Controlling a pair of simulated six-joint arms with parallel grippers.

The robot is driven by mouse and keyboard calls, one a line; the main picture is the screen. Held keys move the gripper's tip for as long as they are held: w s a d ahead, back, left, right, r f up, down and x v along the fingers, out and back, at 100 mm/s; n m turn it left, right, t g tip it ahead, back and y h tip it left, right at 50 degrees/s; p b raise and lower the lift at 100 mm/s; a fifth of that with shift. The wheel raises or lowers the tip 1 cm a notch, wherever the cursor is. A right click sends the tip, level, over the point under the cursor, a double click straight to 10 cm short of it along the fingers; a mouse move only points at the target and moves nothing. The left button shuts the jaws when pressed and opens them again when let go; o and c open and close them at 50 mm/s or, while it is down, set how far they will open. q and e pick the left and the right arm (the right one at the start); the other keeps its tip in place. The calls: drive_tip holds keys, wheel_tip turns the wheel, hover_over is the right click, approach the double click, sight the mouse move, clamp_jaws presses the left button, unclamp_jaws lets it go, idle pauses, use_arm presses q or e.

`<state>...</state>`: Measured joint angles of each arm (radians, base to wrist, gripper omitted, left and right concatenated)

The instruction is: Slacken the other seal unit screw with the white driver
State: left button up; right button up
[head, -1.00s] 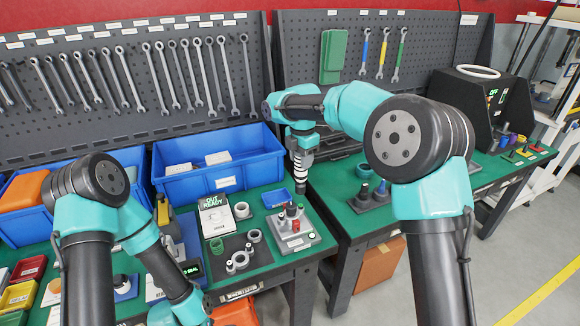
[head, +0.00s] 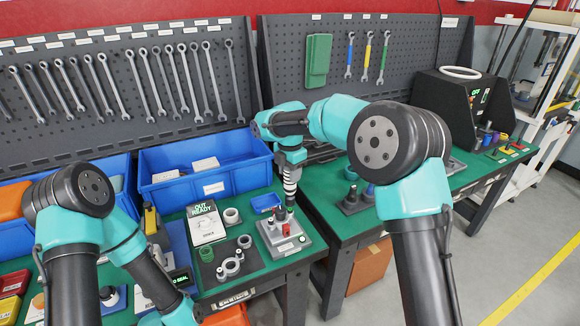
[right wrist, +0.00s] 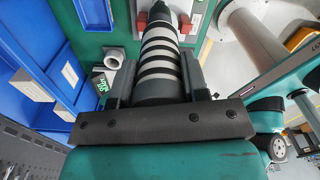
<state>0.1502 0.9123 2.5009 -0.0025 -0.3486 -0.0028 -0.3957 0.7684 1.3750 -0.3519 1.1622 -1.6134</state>
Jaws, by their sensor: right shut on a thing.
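The white driver (head: 290,183), with white and black bands, stands nearly upright in my right gripper (head: 288,157). In the right wrist view the driver (right wrist: 160,60) lies between the fingers of my right gripper (right wrist: 158,85), which is shut on it. Its lower end is over the grey seal unit (head: 302,241), which carries dark and red parts. The unit's edge shows at the top of the right wrist view (right wrist: 200,14). I cannot tell whether the driver's tip touches a screw. My left arm reaches the bottom edge; its gripper is out of frame.
Left of the unit are a white "OUT READY" device (head: 206,224), a dark mat (head: 210,270) with several rings, and a small blue tray (head: 265,202). A blue bin (head: 225,183) stands behind. A gap separates the two green benches.

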drive_tip(key=shift+f, duration=1.65)
idle(1.9)
drive_tip(key=shift+r, duration=0.15)
idle(0.8)
drive_tip(key=shift+r, duration=1.05)
drive_tip(key=shift+r, duration=2.5)
